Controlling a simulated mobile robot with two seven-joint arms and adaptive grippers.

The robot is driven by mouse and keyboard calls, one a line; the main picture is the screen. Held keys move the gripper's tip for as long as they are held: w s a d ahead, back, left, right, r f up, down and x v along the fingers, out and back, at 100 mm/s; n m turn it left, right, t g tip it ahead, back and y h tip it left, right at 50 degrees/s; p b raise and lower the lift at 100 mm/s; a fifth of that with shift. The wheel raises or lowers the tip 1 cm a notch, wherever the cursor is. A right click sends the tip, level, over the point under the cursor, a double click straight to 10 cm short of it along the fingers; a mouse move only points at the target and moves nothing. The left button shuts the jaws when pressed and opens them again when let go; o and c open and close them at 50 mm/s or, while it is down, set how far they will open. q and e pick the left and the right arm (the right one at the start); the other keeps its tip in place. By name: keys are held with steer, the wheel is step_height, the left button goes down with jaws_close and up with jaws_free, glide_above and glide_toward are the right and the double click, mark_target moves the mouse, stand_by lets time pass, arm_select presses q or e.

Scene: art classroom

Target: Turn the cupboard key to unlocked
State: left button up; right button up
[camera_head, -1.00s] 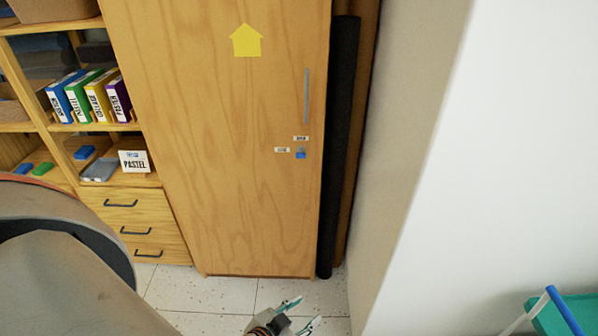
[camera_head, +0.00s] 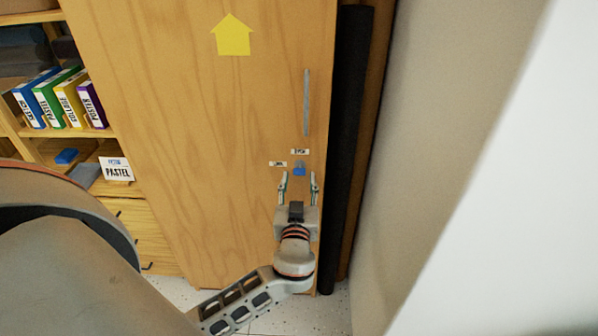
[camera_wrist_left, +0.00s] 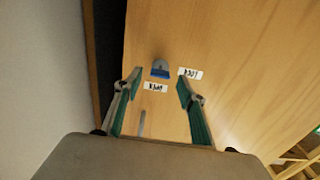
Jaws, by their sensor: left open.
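The cupboard door (camera_head: 200,130) is tall, wooden and shut, with a grey bar handle (camera_head: 307,100) near its right edge. The key (camera_head: 299,169) has a blue head and sits in a grey lock below the handle. Two small white labels are by it, one above (camera_head: 300,152) and one to its left (camera_head: 278,164). My left gripper (camera_head: 299,180) is open and empty, its fingers pointing at the door just below the key. In the left wrist view the key (camera_wrist_left: 160,72) shows ahead, between and beyond the open fingertips (camera_wrist_left: 158,76). Contact is not visible. My right gripper is not in view.
A dark roll (camera_head: 345,150) stands upright right of the cupboard, near the pale wall (camera_head: 450,130). Shelves at left hold coloured binders (camera_head: 60,100) and a PASTEL card (camera_head: 117,169). Some speckled floor (camera_head: 335,305) is clear at the cupboard's foot.

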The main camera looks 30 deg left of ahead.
mark_target(299, 171)
arm_select(q)
steer(key=x, duration=0.4)
steer(key=c, duration=1.1)
steer(key=shift+f, duration=0.1)
steer(key=shift+c, duration=0.2)
